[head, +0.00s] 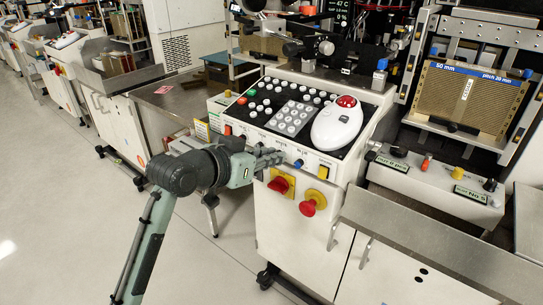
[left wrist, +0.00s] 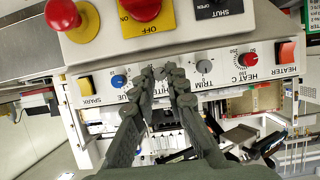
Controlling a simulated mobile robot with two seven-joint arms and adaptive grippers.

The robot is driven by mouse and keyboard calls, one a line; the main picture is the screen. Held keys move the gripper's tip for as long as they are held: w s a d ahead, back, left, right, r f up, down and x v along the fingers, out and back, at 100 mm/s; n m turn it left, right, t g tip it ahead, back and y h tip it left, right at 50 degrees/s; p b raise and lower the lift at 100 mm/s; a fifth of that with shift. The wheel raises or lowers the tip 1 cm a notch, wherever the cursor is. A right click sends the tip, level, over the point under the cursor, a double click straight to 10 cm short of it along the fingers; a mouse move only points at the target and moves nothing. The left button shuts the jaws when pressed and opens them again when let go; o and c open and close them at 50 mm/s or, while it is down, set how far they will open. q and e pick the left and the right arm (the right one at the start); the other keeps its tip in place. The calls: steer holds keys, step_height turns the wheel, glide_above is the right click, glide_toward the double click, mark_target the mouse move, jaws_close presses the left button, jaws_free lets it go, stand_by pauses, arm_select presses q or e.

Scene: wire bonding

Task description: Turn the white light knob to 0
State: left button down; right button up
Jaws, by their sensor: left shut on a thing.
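My left gripper (head: 272,158) reaches from the left to the front panel of the white console (head: 345,178). In the left wrist view the gripper's (left wrist: 160,76) fingertips are closed in at the panel, between the blue knob (left wrist: 118,80) and the grey TRIM knob (left wrist: 205,69). They are shut on the knob there, taken to be the white light knob. The fingers hide most of it and its label, so its pointer and setting cannot be read. My right gripper is not in view.
Along the panel are a red HEAT C knob (left wrist: 246,59), an orange HEATER switch (left wrist: 287,52) and a yellow SPARK switch (left wrist: 86,86). Two red knobs on yellow plates (head: 281,184) (head: 312,203) jut out just below the gripper. A trackball (head: 337,123) sits on top.

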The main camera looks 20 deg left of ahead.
arm_select(q)
steer(key=shift+a+f+n+h, duration=0.1)
steer(key=shift+n+h, duration=0.4)
steer(key=shift+n, duration=0.2)
steer(key=c, duration=1.5)
jaws_free()
steer(key=shift+c, duration=0.2)
steer(key=v, duration=0.7)
steer(key=shift+s, duration=0.15)
steer(key=shift+a, duration=0.15)
